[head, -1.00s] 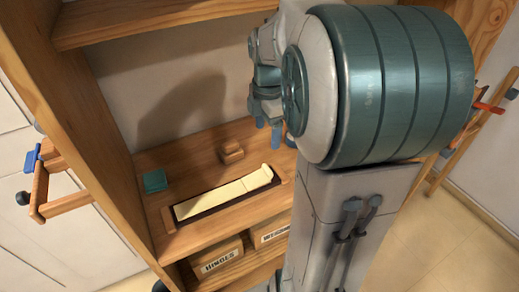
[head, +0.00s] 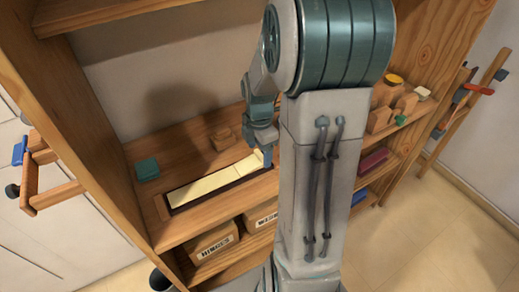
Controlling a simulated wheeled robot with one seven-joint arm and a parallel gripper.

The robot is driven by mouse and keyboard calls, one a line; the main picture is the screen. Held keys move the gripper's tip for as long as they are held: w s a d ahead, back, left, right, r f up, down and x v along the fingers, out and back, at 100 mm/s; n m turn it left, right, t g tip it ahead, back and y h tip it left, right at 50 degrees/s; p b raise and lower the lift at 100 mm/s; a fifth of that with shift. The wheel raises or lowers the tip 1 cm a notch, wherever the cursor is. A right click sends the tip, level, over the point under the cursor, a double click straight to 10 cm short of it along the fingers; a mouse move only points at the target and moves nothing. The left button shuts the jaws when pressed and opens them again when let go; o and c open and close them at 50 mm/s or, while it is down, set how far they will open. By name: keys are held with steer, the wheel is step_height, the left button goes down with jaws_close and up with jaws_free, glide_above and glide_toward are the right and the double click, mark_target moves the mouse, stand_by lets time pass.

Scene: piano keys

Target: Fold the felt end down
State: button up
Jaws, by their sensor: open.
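A long cream strip (head: 212,183), which I take to be the felt, lies in a dark-lined wooden tray (head: 163,208) on the shelf. A cross line shows on the strip right of its middle. My gripper (head: 267,157) points down at the strip's right end, with its blue fingertips low over or at that end. It is open, and I see nothing held in it. The fingers partly cover the right end, so I cannot tell whether that end is raised or flat, or whether they touch it.
A teal block (head: 147,169) sits behind the tray's left end. A small wooden block (head: 222,139) is behind the tray. Labelled boxes (head: 213,242) stand on the shelf below. Wooden blocks (head: 380,119) stand further right. The cabinet's upright (head: 85,145) bounds the left.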

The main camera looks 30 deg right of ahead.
mark_target(252, 162)
steer(key=shift+f, duration=0.1)
steer(key=c, duration=1.4)
steer(key=shift+a+r+p, duration=0.25)
steer(key=shift+r+p, duration=0.2)
steer(key=shift+r, duration=0.05)
steer(key=shift+a+r+p, duration=0.25)
steer(key=shift+r+p, duration=0.2)
steer(key=shift+a+r, duration=0.25)
steer(key=shift+a, duration=0.05)
steer(key=shift+a+f, duration=0.15)
steer(key=o, duration=1.3)
steer(key=shift+s, duration=0.1)
steer(key=shift+o, duration=0.5)
steer(key=shift+a, duration=0.25)
steer(key=shift+d, duration=0.3)
step_height(252, 162, up, 14)
steer(key=shift+a, duration=0.15)
